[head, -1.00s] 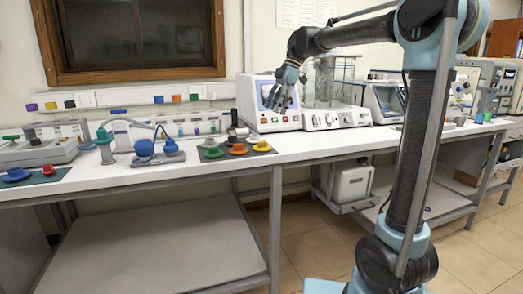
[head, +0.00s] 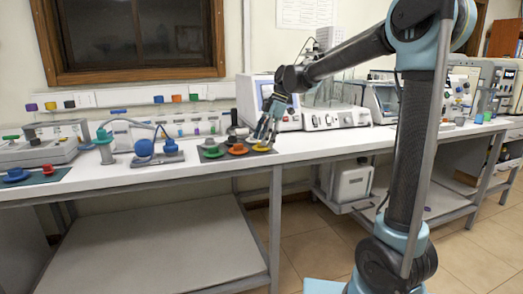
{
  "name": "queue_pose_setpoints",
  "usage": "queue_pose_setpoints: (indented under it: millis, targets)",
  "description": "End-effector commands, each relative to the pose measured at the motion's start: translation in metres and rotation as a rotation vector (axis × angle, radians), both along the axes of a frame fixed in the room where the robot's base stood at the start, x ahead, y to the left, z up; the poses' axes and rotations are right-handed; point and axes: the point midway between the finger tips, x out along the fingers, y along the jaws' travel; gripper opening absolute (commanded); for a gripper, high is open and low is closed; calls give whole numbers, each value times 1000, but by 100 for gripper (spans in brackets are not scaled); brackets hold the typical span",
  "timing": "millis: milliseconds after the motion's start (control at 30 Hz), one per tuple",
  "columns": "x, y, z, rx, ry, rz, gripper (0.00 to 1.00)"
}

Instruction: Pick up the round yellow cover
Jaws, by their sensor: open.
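The round yellow cover (head: 261,148) lies on a dark mat (head: 222,157) on the white bench, at the right end of a group of coloured covers. An orange cover (head: 237,149) lies just left of it, and a green one (head: 213,153) further left. My gripper (head: 267,141) is open, pointing down with its fingertips at or just above the yellow cover. The fingers hide part of the cover's top. I cannot tell whether they touch it.
A blue-capped apparatus (head: 160,151) stands left of the mat. A boxy instrument with a screen (head: 262,98) and a control unit (head: 335,118) stand behind my gripper. The bench front (head: 330,145) right of the mat is clear.

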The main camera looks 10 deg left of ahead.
Motion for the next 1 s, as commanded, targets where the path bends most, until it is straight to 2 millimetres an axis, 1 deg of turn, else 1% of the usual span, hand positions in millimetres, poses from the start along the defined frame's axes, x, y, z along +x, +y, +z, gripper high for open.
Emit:
queue_pose_setpoints:
  millis: [33,100,200,433,467,500,567,600,867,1000]
  targets:
    - [-1,3,-7,0,0,1,71]
    - [-3,5,-13,0,0,1,71]
    - [-4,6,-18,0,0,0,71]
    - [-4,6,-19,0,0,-1,71]
    - [-4,6,-19,0,0,-1,66]
    - [-4,6,-19,0,0,-1,57]
    - [-4,6,-19,0,0,0,44]
    - [-4,6,-19,0,0,0,39]
    - [-4,6,-18,0,0,0,39]
    - [-4,7,-13,0,0,0,39]
